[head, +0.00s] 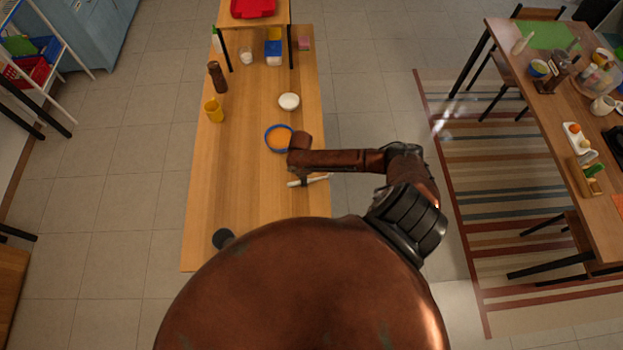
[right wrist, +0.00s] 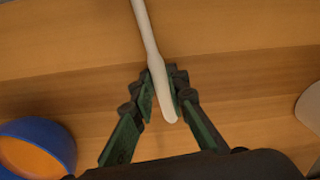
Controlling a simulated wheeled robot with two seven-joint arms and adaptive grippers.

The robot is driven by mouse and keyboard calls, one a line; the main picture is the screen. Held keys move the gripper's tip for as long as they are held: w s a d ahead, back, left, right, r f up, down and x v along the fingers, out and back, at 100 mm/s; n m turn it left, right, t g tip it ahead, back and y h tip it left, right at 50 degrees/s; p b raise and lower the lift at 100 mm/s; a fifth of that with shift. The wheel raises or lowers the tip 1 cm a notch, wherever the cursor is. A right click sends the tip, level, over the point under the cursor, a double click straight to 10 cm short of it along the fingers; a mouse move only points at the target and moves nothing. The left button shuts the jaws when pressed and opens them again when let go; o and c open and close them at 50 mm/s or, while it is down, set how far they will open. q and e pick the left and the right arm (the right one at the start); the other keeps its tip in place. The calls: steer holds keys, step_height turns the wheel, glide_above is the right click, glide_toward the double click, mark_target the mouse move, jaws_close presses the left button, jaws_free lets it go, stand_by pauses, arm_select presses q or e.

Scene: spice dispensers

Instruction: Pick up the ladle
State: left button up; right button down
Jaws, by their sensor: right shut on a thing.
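A pale, slender handle (right wrist: 155,65), which I take to be the ladle's, runs down from the top edge of the right wrist view. Its rounded end lies between the fingertips of my right gripper (right wrist: 160,95), which is shut on it. The far end is out of that view. In the head view the pale ladle (head: 317,180) shows as a short bar low over or on the long wooden table, under my right gripper (head: 304,177). My arm hides part of it, and I cannot tell whether it touches the table. My left gripper is not in view.
A blue-rimmed bowl (head: 268,144) is close to my right wrist. A white bowl (head: 289,101), yellow mug (head: 214,110) and brown bottle (head: 217,77) stand farther back on the table (head: 240,170). A dark round object (head: 223,238) is near the front left. The table's middle left is clear.

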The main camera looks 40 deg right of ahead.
steer(key=shift+r, duration=0.4)
step_height(320, 180, up, 2)
steer(key=shift+r, duration=0.25)
steer(key=s+a+r+b, duration=0.1)
steer(key=s+a+r, duration=0.8)
steer(key=a, duration=0.1)
steer(key=shift+s+r, duration=0.3)
steer(key=shift+r, duration=0.05)
steer(key=shift+a, duration=0.1)
steer(key=c, duration=2.5)
jaws_free()
steer(key=shift+c, duration=0.2)
jaws_close()
